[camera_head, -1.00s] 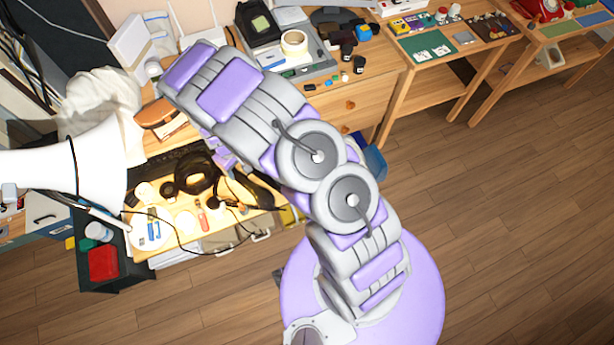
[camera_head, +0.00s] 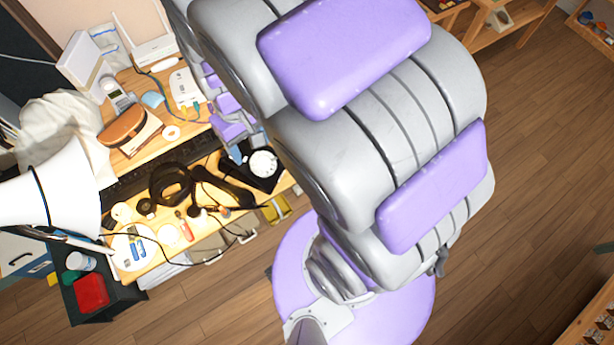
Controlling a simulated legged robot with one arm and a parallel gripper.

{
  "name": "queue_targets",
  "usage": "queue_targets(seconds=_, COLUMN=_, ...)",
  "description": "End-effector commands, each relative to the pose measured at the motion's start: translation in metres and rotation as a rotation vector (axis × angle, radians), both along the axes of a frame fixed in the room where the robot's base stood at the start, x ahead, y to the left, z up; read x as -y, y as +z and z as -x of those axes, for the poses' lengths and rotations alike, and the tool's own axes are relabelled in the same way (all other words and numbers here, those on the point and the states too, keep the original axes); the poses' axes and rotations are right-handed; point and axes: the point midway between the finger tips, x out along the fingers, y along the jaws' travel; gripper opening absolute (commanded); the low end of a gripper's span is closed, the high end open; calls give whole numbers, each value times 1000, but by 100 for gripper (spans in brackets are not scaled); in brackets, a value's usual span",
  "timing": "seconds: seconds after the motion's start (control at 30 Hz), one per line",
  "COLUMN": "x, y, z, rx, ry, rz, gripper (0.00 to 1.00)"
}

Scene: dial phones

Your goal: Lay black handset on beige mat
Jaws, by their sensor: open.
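A black dial phone (camera_head: 264,168) with a white dial sits at the right end of the cluttered desk, close to my arm. A long black curved shape (camera_head: 236,192) lies just left of and below it; it looks like the handset, but I cannot be sure. My gripper (camera_head: 238,150), with purple and grey parts, is open just left of the phone, above the desk. My arm partly covers it, and I cannot tell whether it touches anything. I cannot make out a beige mat; my large arm links hide much of the middle and right.
Black headphones (camera_head: 171,185), cables, a keyboard (camera_head: 150,178) and small tools crowd the desk. A brown case (camera_head: 122,127), a white router (camera_head: 150,50) and a white lamp (camera_head: 50,185) stand around it. Open wooden floor (camera_head: 540,130) lies to the right.

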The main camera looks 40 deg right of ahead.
Motion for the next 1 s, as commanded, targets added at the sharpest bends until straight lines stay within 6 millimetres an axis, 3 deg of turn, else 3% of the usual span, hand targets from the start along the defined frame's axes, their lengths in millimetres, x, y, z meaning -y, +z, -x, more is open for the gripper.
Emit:
queue_targets(seconds=0.23, x=20, y=44, z=77, rx=-22, ry=-71, rz=6, gripper=64)
queue_targets(seconds=0.5, x=30, y=63, z=146, rx=-50, ry=-121, rz=33, gripper=64)
queue_targets(seconds=0.7, x=33, y=66, z=162, rx=-55, ry=-133, rz=44, gripper=64)
queue_targets(seconds=1.0, x=34, y=66, z=162, rx=-57, ry=-133, rz=44, gripper=64)
